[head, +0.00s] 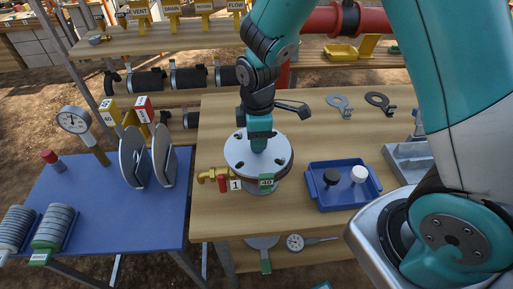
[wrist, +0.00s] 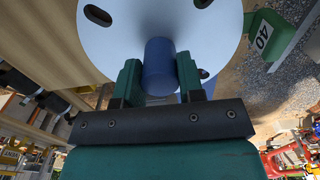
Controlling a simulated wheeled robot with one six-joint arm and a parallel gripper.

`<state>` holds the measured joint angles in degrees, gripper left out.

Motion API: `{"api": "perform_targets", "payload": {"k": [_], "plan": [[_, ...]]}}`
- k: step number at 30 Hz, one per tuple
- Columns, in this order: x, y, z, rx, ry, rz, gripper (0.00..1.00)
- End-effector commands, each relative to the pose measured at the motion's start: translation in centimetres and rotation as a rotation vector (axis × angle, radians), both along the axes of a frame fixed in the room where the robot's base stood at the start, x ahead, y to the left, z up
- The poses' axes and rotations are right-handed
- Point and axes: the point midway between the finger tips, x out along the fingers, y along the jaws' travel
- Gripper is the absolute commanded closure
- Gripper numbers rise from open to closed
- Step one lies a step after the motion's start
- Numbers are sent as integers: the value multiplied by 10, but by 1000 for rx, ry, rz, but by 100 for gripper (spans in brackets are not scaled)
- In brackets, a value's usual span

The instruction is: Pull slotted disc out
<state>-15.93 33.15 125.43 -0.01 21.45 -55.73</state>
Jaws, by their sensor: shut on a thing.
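The slotted disc (head: 236,154) is a pale round plate with dark oval slots, lying flat at the top of a flange assembly on the wooden bench; it also fills the top of the wrist view (wrist: 110,45). A blue cylindrical handle (wrist: 158,62) stands at its centre. My gripper (head: 260,147) points down at the disc's middle. In the wrist view my gripper (wrist: 159,84) has its two green fingers shut on either side of the handle.
A yellow valve (head: 212,175) and a tag marked 1 are left of the flange. A blue tray (head: 342,201) with a black and a white knob is at right. A blue table (head: 105,205) at left bears discs and a gauge.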

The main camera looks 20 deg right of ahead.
Motion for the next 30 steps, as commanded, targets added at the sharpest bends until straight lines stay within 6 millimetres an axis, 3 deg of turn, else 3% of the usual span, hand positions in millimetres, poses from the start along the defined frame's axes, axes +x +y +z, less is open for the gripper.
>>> {"api": "perform_targets", "payload": {"k": [20,30], "plan": [[0,0,13,1,-1,0,100],[0,0,35,1,-1,0,100]]}}
